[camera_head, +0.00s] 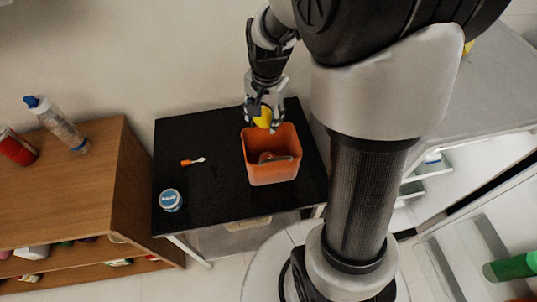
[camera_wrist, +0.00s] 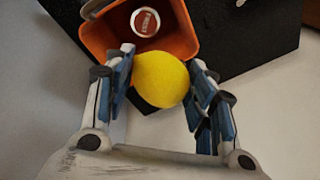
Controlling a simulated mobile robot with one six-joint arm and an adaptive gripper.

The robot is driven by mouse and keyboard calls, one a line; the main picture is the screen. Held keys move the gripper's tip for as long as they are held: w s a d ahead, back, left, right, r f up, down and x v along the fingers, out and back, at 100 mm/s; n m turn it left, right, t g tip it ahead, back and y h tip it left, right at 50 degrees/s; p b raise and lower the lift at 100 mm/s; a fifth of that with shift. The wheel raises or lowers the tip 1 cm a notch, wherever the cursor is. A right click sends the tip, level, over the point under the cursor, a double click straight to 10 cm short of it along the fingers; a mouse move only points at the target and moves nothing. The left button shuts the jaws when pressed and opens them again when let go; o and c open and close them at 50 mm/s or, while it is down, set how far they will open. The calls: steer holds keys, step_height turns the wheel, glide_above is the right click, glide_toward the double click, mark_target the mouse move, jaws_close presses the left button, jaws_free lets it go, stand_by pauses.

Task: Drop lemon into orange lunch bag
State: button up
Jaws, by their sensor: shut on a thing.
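My gripper (camera_head: 264,112) is shut on a yellow lemon (camera_head: 263,120). The lemon also shows between the two fingers in the wrist view (camera_wrist: 161,79). The orange lunch bag (camera_head: 272,172) stands open on a black table. In the head view the lemon appears at the bag's far rim; its height above the bag is hard to tell. In the wrist view the bag (camera_wrist: 185,46) opens just beyond the lemon. A round red and white can (camera_wrist: 145,22) lies inside the bag. The lemon hides part of the bag's rim.
The black table (camera_head: 215,196) also holds a jar with a blue lid (camera_head: 170,200) and a small orange and white utensil (camera_head: 192,161). A wooden shelf (camera_head: 75,180) stands at the left with a blue-capped bottle (camera_head: 56,123) and a red can (camera_head: 16,147) on top.

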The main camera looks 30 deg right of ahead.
steer(key=d+f+m+b, duration=0.3)
steer(key=f+m+b, duration=0.1)
steer(key=f+b, duration=0.1)
steer(key=shift+s+d+f+m+h, duration=0.15)
steer(key=shift+s+f+m+h, duration=0.15)
steer(key=shift+s+f, duration=0.1)
stand_by(0.3)
steer(key=o, duration=1.2)
steer(key=shift+c, duration=0.2)
step_height(320, 180, up, 12)
steer(key=s, duration=0.1)
steer(key=shift+s+a, duration=0.4)
steer(key=shift+a, duration=0.05)
steer(key=shift+f, duration=0.1)
